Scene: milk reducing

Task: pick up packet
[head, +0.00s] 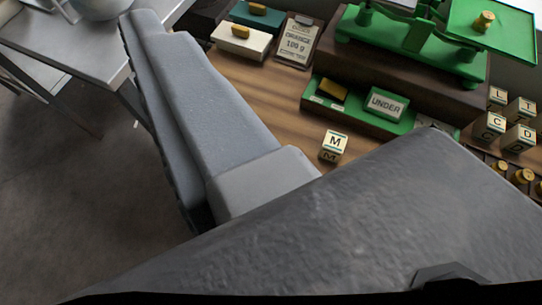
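A pale grey upright piece printed "ORANGE 100 g" (298,42) stands at the back of the wooden table; it looks like the packet, but I cannot be sure. My gripper (232,125) fills much of the head view, with a long grey part slanting up to the left and a large dark grey part across the lower right. It is apart from the printed piece, which lies to the right of the long part's upper end. Both fingertips cannot be made out, so I cannot tell its opening or whether it holds anything.
A green balance scale (415,35) stands on a dark base at the back right. In front is a green tray (362,122) with an "UNDER" sign (386,104). A lettered "M" cube (334,142) sits nearer. Lettered cubes and brass weights crowd the right. A metal table (75,45) stands left.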

